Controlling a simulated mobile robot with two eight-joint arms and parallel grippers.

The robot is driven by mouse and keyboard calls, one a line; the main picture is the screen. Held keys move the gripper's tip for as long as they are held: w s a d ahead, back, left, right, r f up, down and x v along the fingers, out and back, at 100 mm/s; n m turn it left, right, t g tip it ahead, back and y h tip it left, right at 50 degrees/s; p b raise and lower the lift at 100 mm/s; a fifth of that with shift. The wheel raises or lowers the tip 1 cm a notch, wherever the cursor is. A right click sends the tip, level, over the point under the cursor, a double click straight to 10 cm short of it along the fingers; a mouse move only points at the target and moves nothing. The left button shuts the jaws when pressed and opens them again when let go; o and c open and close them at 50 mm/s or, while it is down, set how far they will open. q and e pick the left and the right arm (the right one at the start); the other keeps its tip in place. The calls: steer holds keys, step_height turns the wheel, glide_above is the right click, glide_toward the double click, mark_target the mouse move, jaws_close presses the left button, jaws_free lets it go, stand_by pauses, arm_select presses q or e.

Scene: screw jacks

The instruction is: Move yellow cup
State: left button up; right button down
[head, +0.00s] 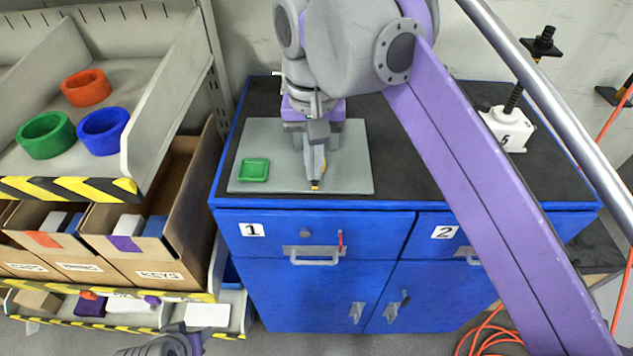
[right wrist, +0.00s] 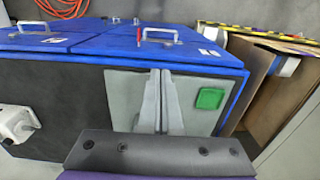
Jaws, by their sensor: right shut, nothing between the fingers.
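No yellow cup can be made out in either view. My right gripper (head: 315,184) points down over the grey mat (head: 350,170) on the blue cabinet. Its fingers are together with nothing between them, and they also show in the right wrist view (right wrist: 159,75). A small yellow patch shows at the fingertips in the head view; I cannot tell what it is. A green square dish (head: 254,170) lies on the mat, left of the gripper. It also shows in the right wrist view (right wrist: 210,98). My left gripper is not clearly in view.
Orange (head: 86,88), green (head: 45,135) and blue (head: 102,131) rings sit on the left shelf, above cardboard bins (head: 150,225). A white screw jack (head: 508,128) stands at the cabinet's right. The black top (head: 405,170) right of the mat is clear. Handles stick out of the cabinet front.

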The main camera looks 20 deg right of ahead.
steer(key=f, duration=0.5)
steer(key=f+b, duration=0.1)
steer(key=f, duration=0.3)
steer(key=shift+s+f, duration=0.2)
steer(key=shift+f, duration=0.15)
steer(key=w, duration=0.1)
steer(key=w+d, duration=0.1)
steer(key=w, duration=0.1)
steer(key=shift+w+r, duration=0.15)
steer(key=shift+w, duration=0.4)
steer(key=shift+w+d, duration=0.1)
steer(key=w+p, duration=0.1)
steer(key=w, duration=0.1)
steer(key=w+d+p, duration=0.1)
steer(key=w, duration=0.2)
steer(key=w+d+p, duration=0.1)
steer(key=w+p, duration=0.1)
steer(key=w, duration=0.1)
steer(key=shift+w+d, duration=0.2)
steer(key=shift+w, duration=0.05)
steer(key=shift+s, duration=0.2)
